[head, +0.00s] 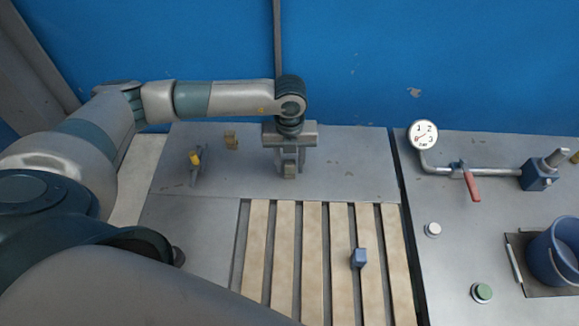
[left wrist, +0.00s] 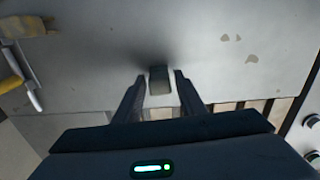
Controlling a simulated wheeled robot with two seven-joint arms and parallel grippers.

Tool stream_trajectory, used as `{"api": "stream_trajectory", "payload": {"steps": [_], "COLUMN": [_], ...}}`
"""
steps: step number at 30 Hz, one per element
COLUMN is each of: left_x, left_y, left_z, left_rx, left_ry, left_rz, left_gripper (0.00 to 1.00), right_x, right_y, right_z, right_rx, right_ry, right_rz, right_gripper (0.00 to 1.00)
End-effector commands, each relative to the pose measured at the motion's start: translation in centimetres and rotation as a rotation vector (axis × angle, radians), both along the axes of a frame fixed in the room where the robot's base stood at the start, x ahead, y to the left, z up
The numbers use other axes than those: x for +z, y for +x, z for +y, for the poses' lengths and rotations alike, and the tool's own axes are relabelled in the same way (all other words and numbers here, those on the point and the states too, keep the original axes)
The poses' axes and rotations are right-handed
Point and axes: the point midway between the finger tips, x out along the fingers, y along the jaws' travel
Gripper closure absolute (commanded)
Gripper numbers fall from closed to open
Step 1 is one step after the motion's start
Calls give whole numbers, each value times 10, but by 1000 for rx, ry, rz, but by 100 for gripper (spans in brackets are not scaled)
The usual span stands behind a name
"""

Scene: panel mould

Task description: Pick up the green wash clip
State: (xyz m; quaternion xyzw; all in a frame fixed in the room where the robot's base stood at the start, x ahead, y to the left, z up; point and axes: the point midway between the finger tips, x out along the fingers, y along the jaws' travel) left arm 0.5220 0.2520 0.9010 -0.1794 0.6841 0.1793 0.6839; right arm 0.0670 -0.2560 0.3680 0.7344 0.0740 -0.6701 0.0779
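A small block with a dull grey-green face stands on the grey metal plate; I take it to be the green wash clip (left wrist: 160,80). In the head view the clip (head: 290,171) shows low between the fingers, partly hidden by them. My left gripper (head: 289,165) points down over it from above. In the left wrist view the left gripper (left wrist: 158,78) has one finger on each side of the clip, with a narrow gap showing on both sides. The fingers look open. My right gripper is not in view.
A yellow-topped clamp (head: 196,160) and a brass-coloured piece (head: 231,140) lie left on the plate. A blue clip (head: 358,259) sits on the wooden slats (head: 284,250). A gauge (head: 423,135), red-handled valve (head: 471,185), green-topped knob (head: 482,292) and blue bucket (head: 555,255) stand right.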

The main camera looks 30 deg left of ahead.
Motion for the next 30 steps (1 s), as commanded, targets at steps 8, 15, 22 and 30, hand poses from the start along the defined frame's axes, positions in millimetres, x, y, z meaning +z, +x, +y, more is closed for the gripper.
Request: {"api": "stream_trajectory", "payload": {"steps": [8, 15, 22, 30], "left_x": [0, 2, 20, 54], "left_y": [0, 0, 1, 20], "left_z": [0, 0, 0, -24], "left_rx": [0, 0, -1, -3], "left_ry": [0, -1, 0, -3], "left_rz": [0, 0, -4, -5], "left_gripper": [97, 97, 97, 97], "right_x": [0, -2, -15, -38], "right_y": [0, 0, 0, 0], "right_z": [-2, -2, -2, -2], "right_rx": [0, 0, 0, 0], "right_ry": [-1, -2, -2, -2], "right_rz": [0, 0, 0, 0], "right_gripper": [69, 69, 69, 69]}}
